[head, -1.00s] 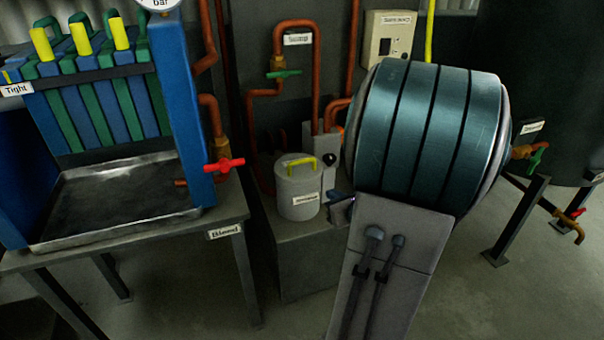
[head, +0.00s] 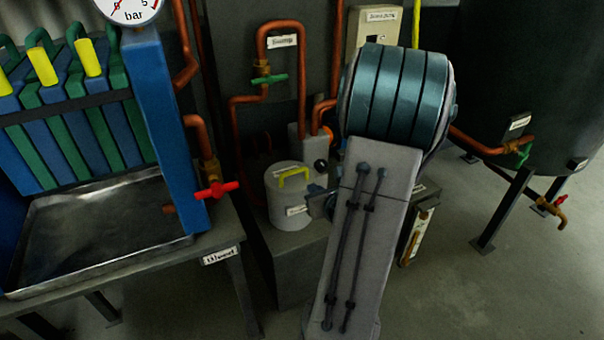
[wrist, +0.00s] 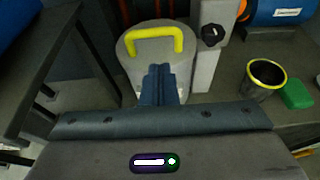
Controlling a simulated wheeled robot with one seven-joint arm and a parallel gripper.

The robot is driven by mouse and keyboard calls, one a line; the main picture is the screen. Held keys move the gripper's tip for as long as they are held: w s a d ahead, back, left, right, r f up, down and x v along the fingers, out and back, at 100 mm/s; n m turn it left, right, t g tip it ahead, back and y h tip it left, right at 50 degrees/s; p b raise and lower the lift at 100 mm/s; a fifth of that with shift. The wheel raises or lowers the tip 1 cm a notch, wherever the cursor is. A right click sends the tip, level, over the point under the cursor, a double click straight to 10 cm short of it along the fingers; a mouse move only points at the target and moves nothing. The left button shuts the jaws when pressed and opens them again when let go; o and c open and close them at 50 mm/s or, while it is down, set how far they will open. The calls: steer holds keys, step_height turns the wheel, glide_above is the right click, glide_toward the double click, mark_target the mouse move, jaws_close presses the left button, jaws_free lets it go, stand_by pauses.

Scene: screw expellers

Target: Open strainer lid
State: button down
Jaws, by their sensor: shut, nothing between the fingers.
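The strainer is a grey cylinder with a lid (head: 282,172) and a yellow handle (head: 293,177) on top, standing on a dark plinth beside the blue press table. The lid looks closed. In the wrist view the lid (wrist: 136,50) and its yellow handle (wrist: 152,41) are at the top middle. My gripper (wrist: 160,68) is shut and empty, its fingertips just short of the handle in that view. I cannot tell whether it touches the strainer. In the head view my gripper (head: 317,200) is small and partly hidden by my arm, right beside the strainer.
The blue press (head: 165,120) with a red valve (head: 217,190) and metal tray (head: 100,225) stands left. Copper pipes with a green valve (head: 268,79) rise behind the strainer. A black knob (wrist: 212,35) and yellow-rimmed cup (wrist: 264,75) lie to its right. A dark tank stands far right.

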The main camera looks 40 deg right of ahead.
mark_target(303, 189)
steer(key=b+x, duration=0.1)
steer(key=x, duration=0.7)
steer(key=shift+f, duration=0.1)
steer(key=shift+r, duration=0.2)
